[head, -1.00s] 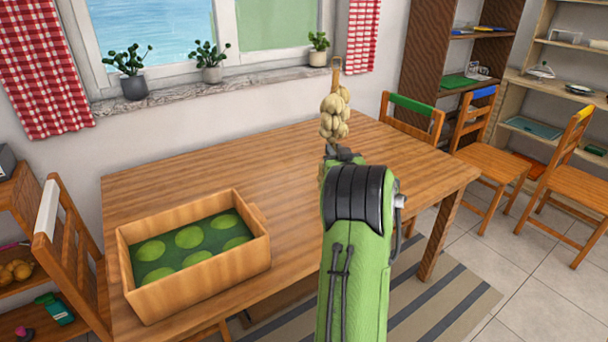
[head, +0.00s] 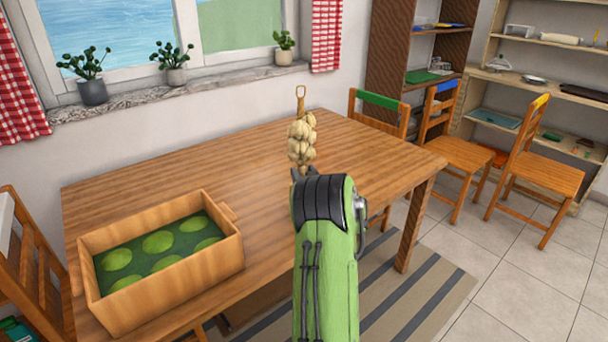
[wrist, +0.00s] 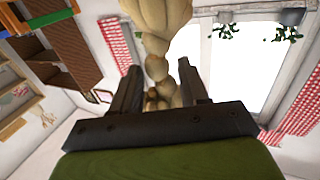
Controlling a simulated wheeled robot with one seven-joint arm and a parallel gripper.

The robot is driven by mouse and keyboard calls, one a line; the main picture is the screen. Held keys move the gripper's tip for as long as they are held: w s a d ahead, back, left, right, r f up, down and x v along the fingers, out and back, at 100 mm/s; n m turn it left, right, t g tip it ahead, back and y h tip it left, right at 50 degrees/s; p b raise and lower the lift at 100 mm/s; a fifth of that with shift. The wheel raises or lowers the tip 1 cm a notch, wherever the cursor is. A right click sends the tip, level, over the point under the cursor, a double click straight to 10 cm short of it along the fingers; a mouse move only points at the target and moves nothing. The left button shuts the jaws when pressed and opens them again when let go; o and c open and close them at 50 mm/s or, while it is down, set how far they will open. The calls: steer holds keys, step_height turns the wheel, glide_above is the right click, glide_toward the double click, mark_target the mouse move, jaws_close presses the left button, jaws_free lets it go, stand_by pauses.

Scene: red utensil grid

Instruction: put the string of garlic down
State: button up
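The string of garlic (head: 302,140) is a column of pale bulbs with a tan loop on top. It stands upright in front of the far part of the wooden table (head: 270,150) in the head view. My gripper (head: 302,172) is at its lower end, mostly hidden behind my green and black wrist. In the wrist view the garlic (wrist: 165,15) rises between the two dark fingers of my gripper (wrist: 158,68), which are closed around its narrow lower part. I cannot tell how high its lower end is above the tabletop.
A wooden crate (head: 228,262) with green round hollows stands at the table's front left. The rest of the tabletop is clear. Chairs stand at the left and at the right, one with a green top rail (head: 378,100). Potted plants line the windowsill (head: 130,104).

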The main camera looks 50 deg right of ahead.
steer(key=b+v, duration=0.1)
steer(key=v, duration=1.1)
steer(key=w+a+r+n+t+y, duration=0.25)
steer(key=w+a+n+y, duration=0.45)
steer(key=a, duration=0.7)
steer(key=a+n+g+y, duration=0.3)
steer(key=a+g+y, duration=0.25)
steer(key=a, duration=1.15)
steer(key=s+a+g, duration=0.4)
steer(key=s+a, duration=0.4)
steer(key=s, duration=0.1)
steer(key=s+f+m+g+h, duration=0.1)
steer(key=s+m+g+h, duration=0.1)
steer(key=s, duration=0.9)
steer(key=shift+s+m, duration=0.35)
steer(key=shift+m, duration=0.15)
steer(key=shift+d+r, duration=0.1)
steer(key=shift+d, duration=0.05)
